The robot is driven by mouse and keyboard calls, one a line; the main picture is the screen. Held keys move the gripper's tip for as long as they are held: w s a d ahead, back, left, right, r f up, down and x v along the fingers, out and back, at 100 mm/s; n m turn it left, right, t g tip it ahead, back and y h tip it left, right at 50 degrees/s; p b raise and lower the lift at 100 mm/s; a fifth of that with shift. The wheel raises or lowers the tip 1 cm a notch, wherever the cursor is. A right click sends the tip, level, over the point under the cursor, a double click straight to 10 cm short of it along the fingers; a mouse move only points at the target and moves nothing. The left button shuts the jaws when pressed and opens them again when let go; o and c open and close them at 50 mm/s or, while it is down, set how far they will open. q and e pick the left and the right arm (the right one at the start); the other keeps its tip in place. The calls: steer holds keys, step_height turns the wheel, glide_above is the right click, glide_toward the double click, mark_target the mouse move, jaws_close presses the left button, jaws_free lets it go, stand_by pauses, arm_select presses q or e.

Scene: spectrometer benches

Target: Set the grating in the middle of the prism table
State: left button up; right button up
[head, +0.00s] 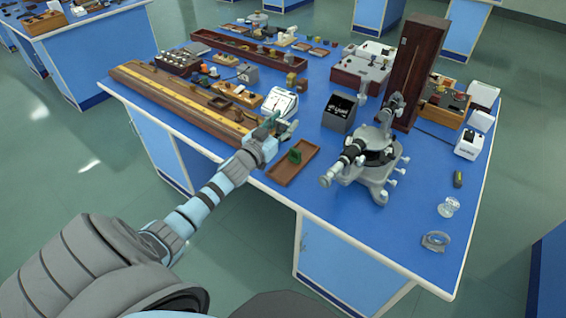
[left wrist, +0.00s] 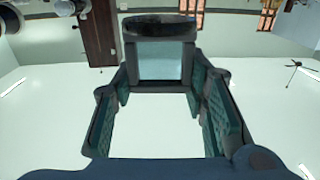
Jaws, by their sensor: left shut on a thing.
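My left gripper (head: 277,127) is above the blue bench, left of the spectrometer, and is shut on the grating. In the left wrist view the grating (left wrist: 160,66) is a pale glass pane in a dark frame with a dark round base, between the fingers (left wrist: 160,85). In the head view the grating is too small to make out clearly. The prism table (head: 378,157) is the dark round plate in the middle of the grey spectrometer (head: 366,176); it looks empty. The grating is apart from it. My right gripper is not in view.
A shallow wooden tray (head: 281,177) with a green block stands between gripper and spectrometer. The telescope tube (head: 345,160) points toward the front left. A tall brown case (head: 416,72) stands behind.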

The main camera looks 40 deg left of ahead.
arm_select(q)
step_height(320, 180, down, 16)
steer(key=b, duration=1)
steer(key=shift+r, duration=0.2)
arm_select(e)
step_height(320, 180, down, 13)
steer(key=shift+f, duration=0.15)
arm_select(q)
steer(key=shift+b, duration=0.3)
steer(key=shift+f, duration=0.15)
steer(key=o, duration=1.2)
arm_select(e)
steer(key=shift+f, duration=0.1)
arm_select(q)
steer(key=shift+s+b, duration=0.1)
steer(key=shift+b, duration=0.2)
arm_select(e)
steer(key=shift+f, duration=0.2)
